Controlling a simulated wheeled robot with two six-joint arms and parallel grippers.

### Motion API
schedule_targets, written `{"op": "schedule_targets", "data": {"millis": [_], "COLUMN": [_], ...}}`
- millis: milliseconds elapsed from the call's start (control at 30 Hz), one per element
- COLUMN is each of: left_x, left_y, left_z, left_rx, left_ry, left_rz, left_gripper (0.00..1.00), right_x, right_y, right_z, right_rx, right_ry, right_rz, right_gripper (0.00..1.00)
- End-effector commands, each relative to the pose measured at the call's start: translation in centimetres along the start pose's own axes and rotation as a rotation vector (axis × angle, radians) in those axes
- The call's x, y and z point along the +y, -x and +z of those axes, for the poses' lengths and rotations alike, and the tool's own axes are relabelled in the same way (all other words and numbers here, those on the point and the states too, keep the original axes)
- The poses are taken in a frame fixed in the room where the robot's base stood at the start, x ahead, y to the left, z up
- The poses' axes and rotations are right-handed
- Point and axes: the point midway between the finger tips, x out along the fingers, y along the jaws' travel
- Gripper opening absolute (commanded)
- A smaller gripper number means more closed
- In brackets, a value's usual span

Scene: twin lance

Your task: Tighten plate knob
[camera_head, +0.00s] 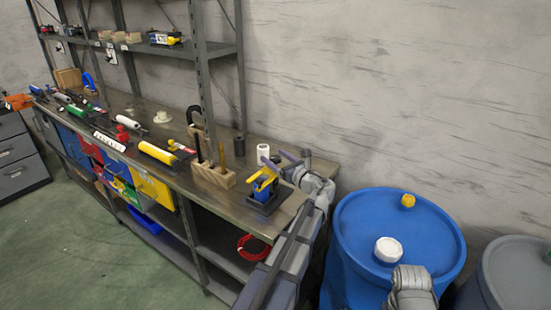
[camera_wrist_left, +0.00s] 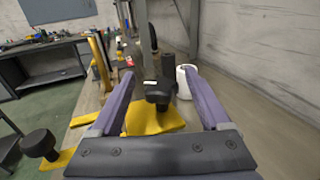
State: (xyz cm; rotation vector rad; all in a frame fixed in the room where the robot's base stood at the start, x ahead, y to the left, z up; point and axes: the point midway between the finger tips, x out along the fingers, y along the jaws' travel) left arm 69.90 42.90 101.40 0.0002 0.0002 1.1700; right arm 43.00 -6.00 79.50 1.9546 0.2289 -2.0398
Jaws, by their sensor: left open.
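In the left wrist view the left gripper (camera_wrist_left: 157,76) is open. A black knob (camera_wrist_left: 158,96) above a yellow plate (camera_wrist_left: 150,122) shows between its fingers, with gaps on both sides. I cannot tell whether the fingers are level with the knob. Another black knob (camera_wrist_left: 40,143) shows at lower left. Which one is the plate knob is not clear. My right gripper is not in view.
A white cylinder (camera_head: 263,152) stands behind the fixture, and a wooden block (camera_head: 214,177) with upright tools stands to its left. A blue barrel (camera_head: 400,240) stands right of the workbench (camera_head: 150,125).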

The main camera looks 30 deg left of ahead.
Motion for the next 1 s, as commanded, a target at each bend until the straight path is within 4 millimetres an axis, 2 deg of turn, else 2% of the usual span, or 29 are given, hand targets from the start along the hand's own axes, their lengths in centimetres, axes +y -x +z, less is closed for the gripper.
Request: {"op": "schedule_targets", "data": {"millis": [300,1000], "left_x": [0.0,0.0], "left_y": [-0.2,-0.17], "left_z": [0.0,0.0], "left_rx": [0.0,0.0], "left_ry": [0.0,0.0], "left_rz": [-0.001,-0.001], "left_gripper": [0.79,0.0], "right_x": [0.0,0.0], "right_y": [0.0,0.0], "right_z": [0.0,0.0], "right_rx": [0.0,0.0], "right_ry": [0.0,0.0], "right_rz": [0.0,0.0], "right_gripper": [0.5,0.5]}}
